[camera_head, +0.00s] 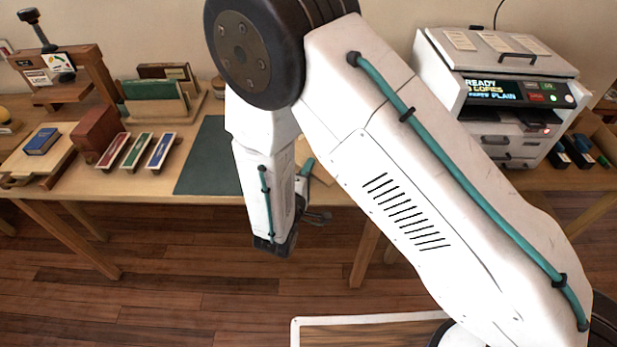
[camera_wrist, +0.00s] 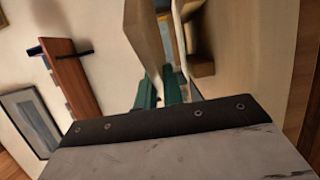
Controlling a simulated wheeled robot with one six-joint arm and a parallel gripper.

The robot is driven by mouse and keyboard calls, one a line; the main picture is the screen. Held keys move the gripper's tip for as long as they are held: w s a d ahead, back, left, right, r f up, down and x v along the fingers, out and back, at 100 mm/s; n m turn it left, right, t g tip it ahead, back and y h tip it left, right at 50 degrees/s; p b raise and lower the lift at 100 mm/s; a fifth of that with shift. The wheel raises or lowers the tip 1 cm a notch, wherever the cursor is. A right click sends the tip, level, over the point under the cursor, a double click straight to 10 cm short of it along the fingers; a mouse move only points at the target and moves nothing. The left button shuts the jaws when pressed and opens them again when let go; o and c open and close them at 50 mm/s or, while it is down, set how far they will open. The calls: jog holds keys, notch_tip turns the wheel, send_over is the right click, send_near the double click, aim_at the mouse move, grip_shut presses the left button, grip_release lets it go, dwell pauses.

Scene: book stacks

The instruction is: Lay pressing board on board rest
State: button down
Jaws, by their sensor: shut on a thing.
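My gripper (camera_wrist: 161,88) has teal fingers and is shut on a pale wooden board, which I take to be the pressing board (camera_wrist: 145,38). In the wrist view the board runs upward from the fingers, seen nearly edge-on. In the head view my gripper (camera_head: 305,172) is partly hidden behind my arm, near the table's front edge. A pale wooden piece (camera_head: 319,168) shows beside it there, probably the same board. I cannot clearly pick out the board rest; my arm hides the middle of the table.
A dark green mat (camera_head: 208,160) lies left of my gripper. Farther left are three small coloured blocks, upright books (camera_head: 155,98), a blue book (camera_head: 42,141) on a board and a wooden press (camera_head: 75,80). A printer (camera_head: 500,95) stands at the right.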

notch_tip(320, 180, down, 4)
jog(key=shift+r, duration=0.25)
jog(key=c, duration=1.5)
grip_release()
jog(key=v, duration=1.2)
